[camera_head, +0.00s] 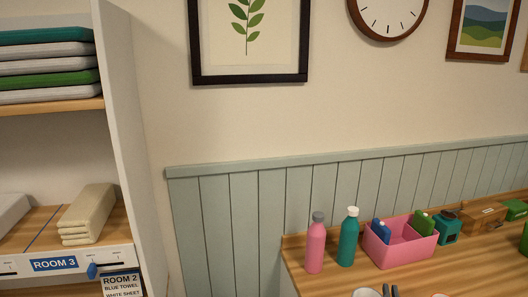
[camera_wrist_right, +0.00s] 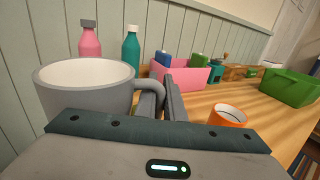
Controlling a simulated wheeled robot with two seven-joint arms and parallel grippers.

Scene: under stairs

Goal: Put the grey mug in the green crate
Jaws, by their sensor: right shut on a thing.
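The grey mug (camera_wrist_right: 85,95) is large at the left of the right wrist view, upright, its inside pale and empty as far as I see. My right gripper (camera_wrist_right: 160,88) is shut on its handle. In the head view only the mug's rim (camera_head: 367,292) and my right gripper's fingertips (camera_head: 390,290) show at the bottom edge. The green crate (camera_wrist_right: 290,88) stands on the wooden table at the right of the wrist view, well apart from the mug. In the head view a green piece cut off at the right edge may be this crate. My left gripper is out of view.
A pink bottle (camera_head: 316,245), a teal bottle (camera_head: 348,238) and a pink bin (camera_head: 405,245) with items stand along the table's back. An orange mug (camera_wrist_right: 229,117) stands between my gripper and the crate. Shelves (camera_head: 125,130) rise at left; bare tabletop (camera_head: 470,265) lies at right.

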